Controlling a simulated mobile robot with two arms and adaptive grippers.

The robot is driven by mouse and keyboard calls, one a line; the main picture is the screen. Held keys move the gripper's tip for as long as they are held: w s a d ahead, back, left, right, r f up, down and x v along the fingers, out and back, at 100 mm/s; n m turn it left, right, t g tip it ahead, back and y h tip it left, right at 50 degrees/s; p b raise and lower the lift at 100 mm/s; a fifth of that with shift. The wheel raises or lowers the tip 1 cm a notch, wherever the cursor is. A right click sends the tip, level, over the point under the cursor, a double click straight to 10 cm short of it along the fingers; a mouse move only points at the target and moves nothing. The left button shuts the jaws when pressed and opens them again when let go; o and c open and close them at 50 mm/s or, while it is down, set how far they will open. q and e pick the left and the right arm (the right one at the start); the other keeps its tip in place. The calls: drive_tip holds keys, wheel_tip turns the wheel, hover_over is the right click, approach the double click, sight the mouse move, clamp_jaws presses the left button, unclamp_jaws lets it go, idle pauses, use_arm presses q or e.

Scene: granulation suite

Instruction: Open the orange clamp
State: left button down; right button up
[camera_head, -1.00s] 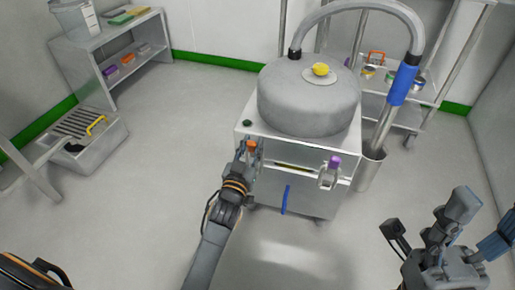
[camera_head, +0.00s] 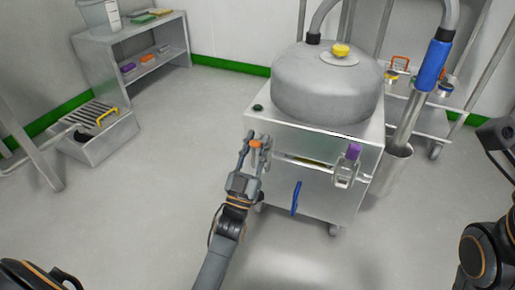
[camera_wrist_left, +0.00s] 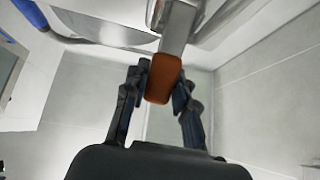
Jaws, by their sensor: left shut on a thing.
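The orange clamp (camera_head: 255,145) is on the front left of the steel machine cabinet (camera_head: 325,205). In the left wrist view the clamp's orange grip (camera_wrist_left: 163,80) hangs from a metal lever, between the two dark fingers. My left gripper (camera_head: 256,142) is shut on this orange grip, one finger on each side. The clamp's fixing to the cabinet is partly hidden by my fingers. Only part of my right arm shows at the right edge; its gripper is out of view.
A second clamp with a purple grip (camera_head: 352,151) is on the cabinet's front right. A blue handle (camera_head: 296,198) stands below. A rounded grey vessel (camera_head: 325,88) with a yellow knob (camera_head: 340,50) tops the cabinet.

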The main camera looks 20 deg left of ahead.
idle(0.5)
use_arm(q)
drive_tip(key=c, duration=1)
unclamp_jaws()
drive_tip(key=shift+c, duration=0.2)
drive_tip(key=v, duration=0.7)
drive_tip(key=shift+s+f, duration=0.2)
drive_tip(key=shift+f, duration=0.1)
drive_tip(key=shift+r, duration=0.15)
